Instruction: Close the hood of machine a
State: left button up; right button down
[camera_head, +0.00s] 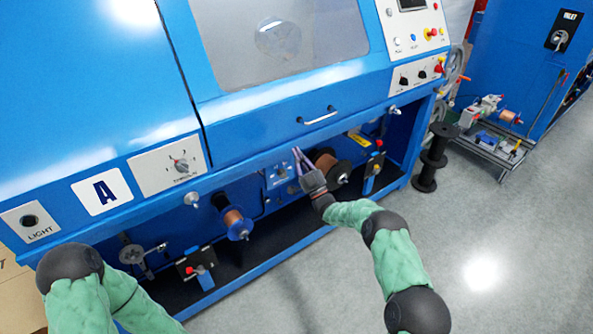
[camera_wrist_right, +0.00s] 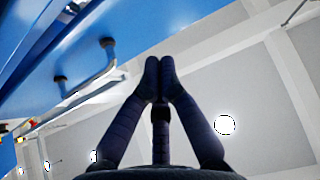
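Machine A (camera_head: 107,190) is a large blue cabinet marked with a white "A" label. Its blue hood (camera_head: 270,125) has a clear window and a metal bar handle (camera_head: 320,117). The hood appears lowered over the front; I cannot tell if it sits fully flush. My right gripper (camera_head: 299,157) is below the handle, in front of the machine's lower opening, pointing up. In the right wrist view its fingertips (camera_wrist_right: 159,70) meet with nothing between them, and the handle (camera_wrist_right: 90,80) is to their left, apart from them. My left arm is at the lower left; its gripper is out of view.
Under the hood, the open lower bay holds copper spools (camera_head: 236,222) and pulleys. Knobs (camera_head: 192,198) stick out along the front edge. A control panel (camera_head: 412,25) is at the upper right.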

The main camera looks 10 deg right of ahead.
notch_tip(320, 180, down, 20)
jog(key=a+m+g+h+p, duration=0.3)
jog(key=m+g+h, duration=0.2)
jog(key=h, duration=0.1)
jog(key=s+a+f+m+g+p, duration=0.1)
jog(key=s+a+f+g+p, duration=0.15)
jog(key=s+f+g, duration=0.6)
jog(key=s+a+g, duration=0.1)
jog(key=s+g, duration=0.2)
jog(key=s, duration=1)
jog(key=s+a+g+p, duration=0.1)
jog(key=s+a+g, duration=0.1)
jog(key=s, duration=1.2)
jog(key=s+a+m+g, duration=0.1)
jog(key=s+g, duration=0.3)
jog(key=s, duration=1)
jog(key=shift+a+f+p, duration=0.25)
jog(key=shift+a+p, duration=0.05)
jog(key=shift+g, duration=0.25)
